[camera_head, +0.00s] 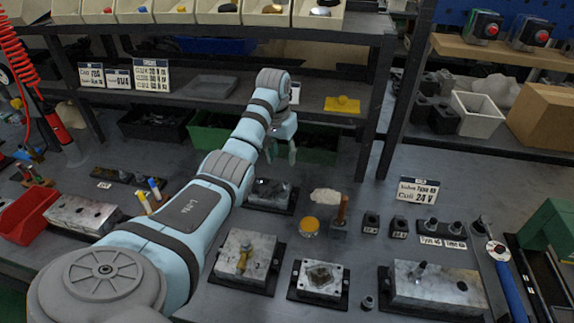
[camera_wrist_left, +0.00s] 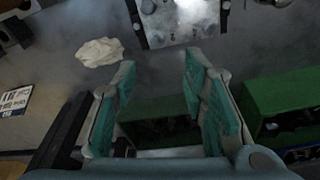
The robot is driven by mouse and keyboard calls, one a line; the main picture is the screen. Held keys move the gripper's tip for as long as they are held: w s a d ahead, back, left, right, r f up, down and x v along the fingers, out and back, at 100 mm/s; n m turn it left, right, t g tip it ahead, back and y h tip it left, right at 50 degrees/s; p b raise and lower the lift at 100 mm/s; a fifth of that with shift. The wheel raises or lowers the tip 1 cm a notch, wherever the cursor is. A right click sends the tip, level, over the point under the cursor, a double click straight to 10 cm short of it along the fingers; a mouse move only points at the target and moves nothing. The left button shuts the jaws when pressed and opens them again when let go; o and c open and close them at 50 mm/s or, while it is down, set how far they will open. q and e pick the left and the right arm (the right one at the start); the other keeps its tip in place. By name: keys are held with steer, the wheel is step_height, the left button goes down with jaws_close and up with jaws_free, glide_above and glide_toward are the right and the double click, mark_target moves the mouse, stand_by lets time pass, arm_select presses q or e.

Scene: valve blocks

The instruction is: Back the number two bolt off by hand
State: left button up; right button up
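Several metal valve blocks stand on the dark bench. One block (camera_head: 270,193) lies just below my left gripper (camera_head: 283,152) in the head view. Another long block (camera_head: 70,213) is at left. My right gripper is out of view.
Green bins (camera_head: 208,140) sit under the shelf behind the gripper. A shelf post (camera_head: 377,120) rises nearby. A blue-handled wrench (camera_head: 508,280) is far right.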

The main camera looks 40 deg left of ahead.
arm_select(q)
glide_above(286, 183)
steer(key=s, duration=0.2)
steer(key=f, duration=0.3)
steer(key=f+b, duration=0.1)
steer(key=f, duration=0.1)
steer(key=shift+w+d, duration=0.2)
steer(key=shift+d, duration=0.05)
steer(key=f, duration=0.1)
steer(key=w+f+b, duration=0.1)
steer(key=f, duration=0.3)
steer(key=shift+w+a+f+b, duration=0.15)
steer(key=shift+w+f+b, duration=0.05)
steer(key=shift+w+b, duration=0.2)
steer(key=shift+f, duration=0.25)
steer(key=shift+s+r, duration=0.15)
steer(key=shift+s, duration=0.1)
steer(key=shift+w, duration=0.1)
jaws_close()
steer(key=n+y, duration=0.1)
steer(key=n, duration=0.5)
steer(key=shift+n, duration=0.4)
steer(key=shift+c, duration=1.5)
jaws_free()
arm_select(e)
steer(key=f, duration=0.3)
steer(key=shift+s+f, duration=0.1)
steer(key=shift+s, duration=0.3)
